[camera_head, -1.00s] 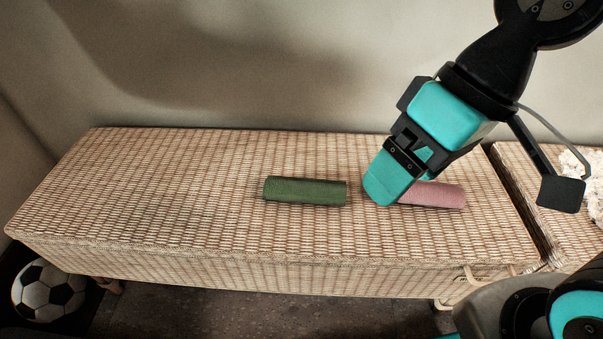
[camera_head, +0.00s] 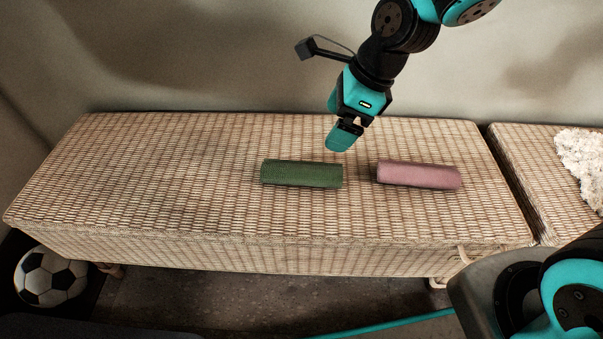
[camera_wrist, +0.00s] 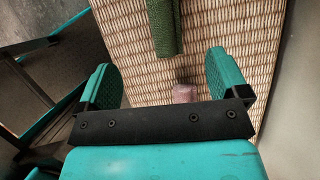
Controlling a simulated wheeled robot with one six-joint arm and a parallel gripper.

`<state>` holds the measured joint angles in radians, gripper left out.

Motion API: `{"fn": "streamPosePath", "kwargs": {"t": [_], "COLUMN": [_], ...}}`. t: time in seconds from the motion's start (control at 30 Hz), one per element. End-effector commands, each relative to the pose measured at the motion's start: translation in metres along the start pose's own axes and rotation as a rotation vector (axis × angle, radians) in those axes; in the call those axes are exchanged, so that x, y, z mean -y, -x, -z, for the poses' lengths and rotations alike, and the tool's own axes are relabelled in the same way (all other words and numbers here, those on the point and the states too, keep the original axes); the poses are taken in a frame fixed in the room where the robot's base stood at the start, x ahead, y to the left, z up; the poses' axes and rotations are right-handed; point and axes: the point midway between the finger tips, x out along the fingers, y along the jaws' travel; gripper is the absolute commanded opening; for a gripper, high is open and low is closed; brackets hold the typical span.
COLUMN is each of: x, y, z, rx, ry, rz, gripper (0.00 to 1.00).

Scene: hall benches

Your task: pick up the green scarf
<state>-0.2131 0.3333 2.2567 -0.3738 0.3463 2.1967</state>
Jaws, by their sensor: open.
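The green scarf (camera_head: 301,173) is a rolled cylinder lying on the wicker bench top, near its middle. In the wrist view the scarf (camera_wrist: 165,27) lies beyond my fingertips, at the top of the picture. My gripper (camera_head: 341,136) is above the bench, a little behind and to the right of the scarf in the head view. In the wrist view my gripper (camera_wrist: 160,72) shows its two teal fingers spread wide, with nothing held between them.
A pink roll (camera_head: 418,174) lies on the bench to the right of the scarf; its end (camera_wrist: 184,92) shows between my fingers in the wrist view. A fluffy cream item (camera_head: 582,160) lies on the adjoining bench. A football (camera_head: 50,277) is on the floor. The bench's left half (camera_head: 150,170) is clear.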

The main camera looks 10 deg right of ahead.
Motion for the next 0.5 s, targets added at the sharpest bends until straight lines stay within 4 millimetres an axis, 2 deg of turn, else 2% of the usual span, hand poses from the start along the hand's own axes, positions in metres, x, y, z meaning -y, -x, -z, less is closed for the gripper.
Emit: {"fn": "streamPosePath", "kwargs": {"t": [0.03,0.3,0.5], "x": [-0.001,-0.001,0.0], "y": [-0.018,-0.08,-0.105], "z": [0.003,0.003,0.002], "rx": [-0.002,-0.001,0.0], "ry": [0.001,0.004,0.005], "rz": [-0.003,-0.003,-0.001], "gripper": [0.93,0.93,0.93]}}
